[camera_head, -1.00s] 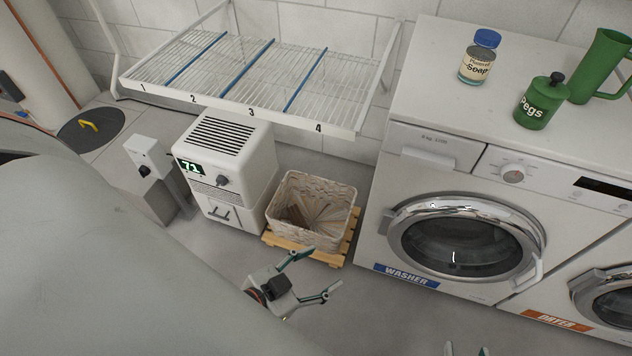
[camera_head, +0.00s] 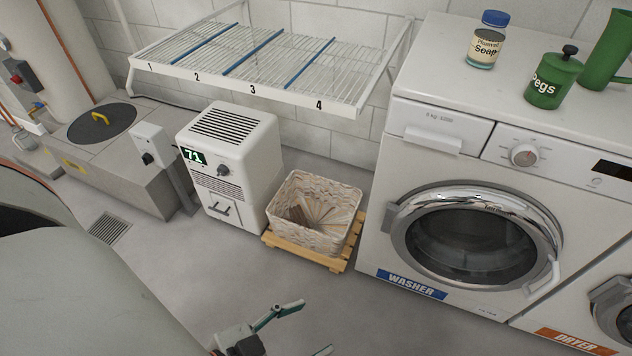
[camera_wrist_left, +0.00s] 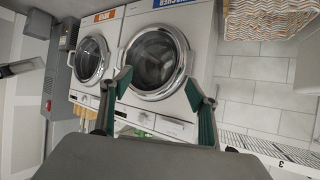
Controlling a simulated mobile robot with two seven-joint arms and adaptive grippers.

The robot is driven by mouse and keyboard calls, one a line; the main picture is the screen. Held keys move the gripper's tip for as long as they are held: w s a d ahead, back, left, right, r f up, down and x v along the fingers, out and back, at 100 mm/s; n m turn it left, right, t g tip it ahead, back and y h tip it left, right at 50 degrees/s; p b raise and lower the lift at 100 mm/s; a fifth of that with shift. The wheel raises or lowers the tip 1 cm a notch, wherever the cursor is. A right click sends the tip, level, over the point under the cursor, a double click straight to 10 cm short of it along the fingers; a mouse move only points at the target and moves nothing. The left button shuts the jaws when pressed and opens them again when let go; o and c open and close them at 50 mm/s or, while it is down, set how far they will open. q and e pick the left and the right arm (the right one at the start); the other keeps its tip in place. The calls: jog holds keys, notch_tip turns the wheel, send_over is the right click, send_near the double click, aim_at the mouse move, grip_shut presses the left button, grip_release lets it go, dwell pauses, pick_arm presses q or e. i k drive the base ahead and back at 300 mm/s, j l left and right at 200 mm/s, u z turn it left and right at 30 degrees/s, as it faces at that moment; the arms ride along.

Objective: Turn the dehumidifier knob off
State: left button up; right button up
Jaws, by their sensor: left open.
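The dehumidifier (camera_head: 228,160) is a white box on the floor left of centre in the head view, with a vented top and a green display reading 71. Its dark knob (camera_head: 222,171) is on the front face, right of the display. My left gripper (camera_head: 306,328) is open and empty at the bottom of the head view, nearer to me than the dehumidifier and well apart from the knob. In the left wrist view its two fingers (camera_wrist_left: 158,88) are spread, facing the washer. The dehumidifier is not seen there. My right gripper is not in view now.
A wicker basket (camera_head: 313,211) on a wooden pallet stands right of the dehumidifier. A wire drying rack (camera_head: 255,90) juts from the wall above. A grey box with a switch post (camera_head: 150,146) is at left, the washer (camera_head: 470,185) at right. The floor in front is clear.

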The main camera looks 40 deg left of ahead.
aim_at(223, 170)
jog(key=u, duration=1.55)
jog(key=i+j+z, duration=0.2)
jog(key=i, duration=0.25)
jog(key=i+z, duration=0.25)
jog(key=i, duration=0.15)
